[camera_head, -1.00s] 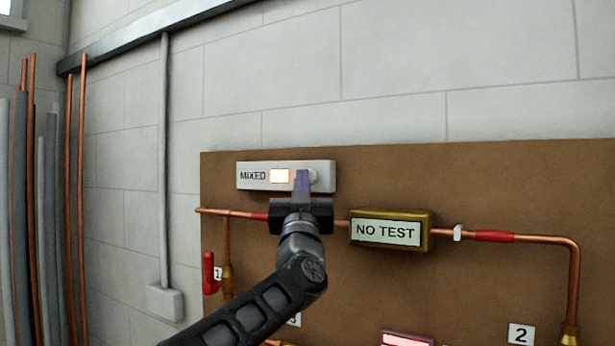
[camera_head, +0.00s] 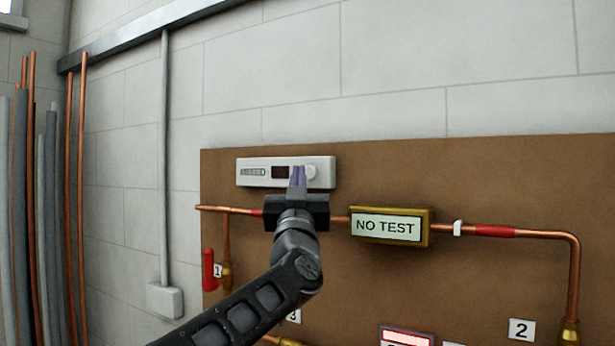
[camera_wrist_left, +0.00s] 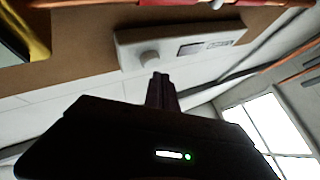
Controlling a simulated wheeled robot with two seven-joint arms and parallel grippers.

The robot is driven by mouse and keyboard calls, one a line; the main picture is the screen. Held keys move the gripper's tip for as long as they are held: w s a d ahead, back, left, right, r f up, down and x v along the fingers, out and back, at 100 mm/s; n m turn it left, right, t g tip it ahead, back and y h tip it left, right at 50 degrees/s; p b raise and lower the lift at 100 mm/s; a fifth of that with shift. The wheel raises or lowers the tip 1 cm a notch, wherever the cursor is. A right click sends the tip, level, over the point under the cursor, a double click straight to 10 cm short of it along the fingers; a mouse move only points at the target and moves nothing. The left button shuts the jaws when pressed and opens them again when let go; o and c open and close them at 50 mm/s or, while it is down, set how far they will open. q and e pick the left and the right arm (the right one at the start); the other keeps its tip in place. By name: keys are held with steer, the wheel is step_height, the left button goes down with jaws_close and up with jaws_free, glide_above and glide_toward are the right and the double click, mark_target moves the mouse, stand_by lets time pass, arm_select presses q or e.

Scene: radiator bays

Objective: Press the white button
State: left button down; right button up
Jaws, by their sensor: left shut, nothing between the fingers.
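The white button (camera_head: 311,172) is a round knob at the right end of a pale panel (camera_head: 258,181) on the brown board. The panel also carries a small dark window (camera_head: 280,172) and a label that is hard to read now. My left gripper (camera_head: 297,172) is shut and empty, its purple-grey fingertips in front of the panel just left of the button. In the left wrist view the button (camera_wrist_left: 149,59) stands out from the panel, and the fingertips (camera_wrist_left: 158,76) show close below it, seemingly apart from it. My right gripper is not in view.
A brass "NO TEST" box (camera_head: 390,227) and a copper pipe (camera_head: 555,241) run across the board (camera_head: 480,180) below the panel. A red lever (camera_head: 208,270) sits at lower left. Upright pipes (camera_head: 75,200) stand at far left. The wall above is bare.

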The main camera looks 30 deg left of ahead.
arm_select(q)
steer(key=shift+s, duration=0.1)
steer(key=s+b, duration=0.2)
steer(key=s, duration=0.3)
stand_by(0.5)
stand_by(0.7)
